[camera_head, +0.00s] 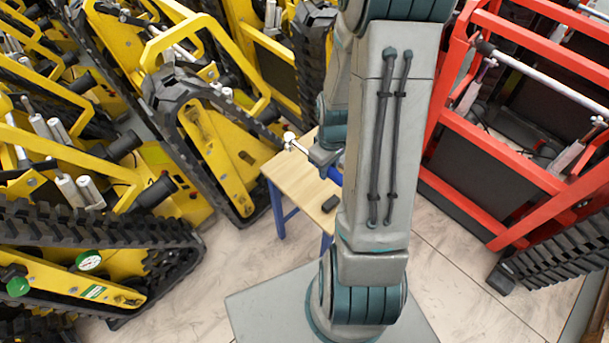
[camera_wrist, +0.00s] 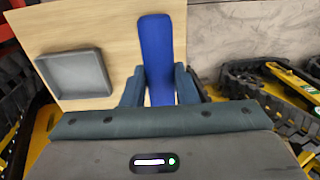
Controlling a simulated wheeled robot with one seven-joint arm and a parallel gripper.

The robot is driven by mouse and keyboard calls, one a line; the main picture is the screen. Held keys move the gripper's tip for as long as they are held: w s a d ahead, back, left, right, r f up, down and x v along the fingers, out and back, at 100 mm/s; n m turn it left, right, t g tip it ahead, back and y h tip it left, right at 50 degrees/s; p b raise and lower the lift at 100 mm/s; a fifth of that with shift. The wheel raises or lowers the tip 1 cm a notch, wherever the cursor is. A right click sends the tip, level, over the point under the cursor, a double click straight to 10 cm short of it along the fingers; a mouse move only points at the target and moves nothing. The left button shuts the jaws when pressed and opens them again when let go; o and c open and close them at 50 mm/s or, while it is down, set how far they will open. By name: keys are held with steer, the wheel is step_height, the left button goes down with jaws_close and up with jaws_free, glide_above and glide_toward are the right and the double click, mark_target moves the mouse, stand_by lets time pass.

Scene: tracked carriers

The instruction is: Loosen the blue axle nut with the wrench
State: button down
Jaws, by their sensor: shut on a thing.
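My gripper (camera_head: 324,158) is over the small wooden table, partly hidden behind my arm. In the wrist view its two fingers (camera_wrist: 160,88) are closed on the blue handle of a tool, which I take to be the wrench (camera_wrist: 155,42). In the head view the tool's silvery head (camera_head: 291,139) sticks out to the left of my gripper and a bit of blue handle shows to its right. I cannot make out the head's shape well. I cannot pick out the blue axle nut in either view.
The wooden table (camera_head: 290,180) has blue legs. Yellow tracked carriers (camera_head: 215,150) crowd the left, and a red one (camera_head: 475,125) stands right. Pale floor is free at lower right.

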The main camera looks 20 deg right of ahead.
steer(key=s, duration=0.1)
steer(key=s+b, duration=0.1)
steer(key=s, duration=0.1)
steer(key=s+b, duration=0.1)
steer(key=s, duration=0.1)
steer(key=shift+d+f, duration=0.15)
steer(key=shift+f, duration=0.2)
steer(key=b, duration=0.2)
steer(key=shift+s+d+b, duration=0.1)
steer(key=shift+s+b, duration=0.05)
steer(key=shift+b, duration=0.15)
steer(key=s+b, duration=1.1)
steer(key=b, duration=0.2)
steer(key=shift+a+r, duration=0.25)
steer(key=shift+r, duration=0.1)
steer(key=shift+w, duration=0.1)
